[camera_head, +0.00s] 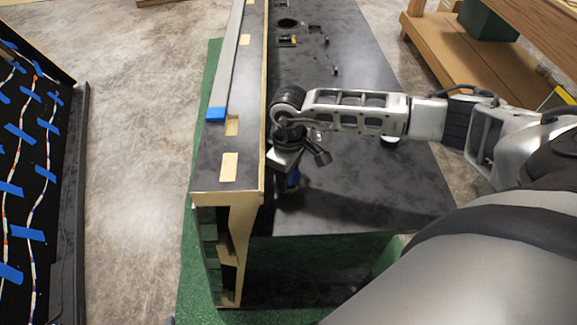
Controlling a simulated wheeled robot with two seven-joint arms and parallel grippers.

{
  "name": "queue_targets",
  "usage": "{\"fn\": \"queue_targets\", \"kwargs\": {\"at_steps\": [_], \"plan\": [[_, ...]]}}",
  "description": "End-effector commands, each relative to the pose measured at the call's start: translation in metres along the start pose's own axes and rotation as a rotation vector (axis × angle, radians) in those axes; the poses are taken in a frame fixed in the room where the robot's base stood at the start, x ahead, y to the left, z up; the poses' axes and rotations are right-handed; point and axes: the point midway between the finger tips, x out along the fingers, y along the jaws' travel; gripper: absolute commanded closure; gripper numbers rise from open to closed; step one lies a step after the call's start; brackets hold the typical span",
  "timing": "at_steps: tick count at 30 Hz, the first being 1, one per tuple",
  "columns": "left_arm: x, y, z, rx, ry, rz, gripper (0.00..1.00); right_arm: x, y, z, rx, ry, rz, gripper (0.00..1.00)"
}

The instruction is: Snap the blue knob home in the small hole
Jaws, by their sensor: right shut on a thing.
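I cannot tell whether the knob touches the panel. The small hole cannot be made out near the knob; the gripper and its shadow cover that area. My left gripper is not in view.
A raised wood-edged ledge (215,178) runs along the panel's left side, with a grey strip ending in blue (216,114). A round dark opening (288,22) and small fittings lie at the far end. A board with blue-taped wires (30,170) stands at left.

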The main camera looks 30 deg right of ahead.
Motion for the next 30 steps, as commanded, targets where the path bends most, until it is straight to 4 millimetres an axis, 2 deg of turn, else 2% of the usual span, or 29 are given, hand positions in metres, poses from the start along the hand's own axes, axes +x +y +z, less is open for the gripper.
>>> {"fn": "queue_targets", "kwargs": {"at_steps": [11,30], "plan": [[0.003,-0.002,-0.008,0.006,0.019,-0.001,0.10,0.000,0.001,0.001,0.000,-0.001,0.001,0.75],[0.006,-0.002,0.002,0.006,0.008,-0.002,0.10,-0.001,0.001,0.001,0.000,-0.001,0.001,0.75]]}}
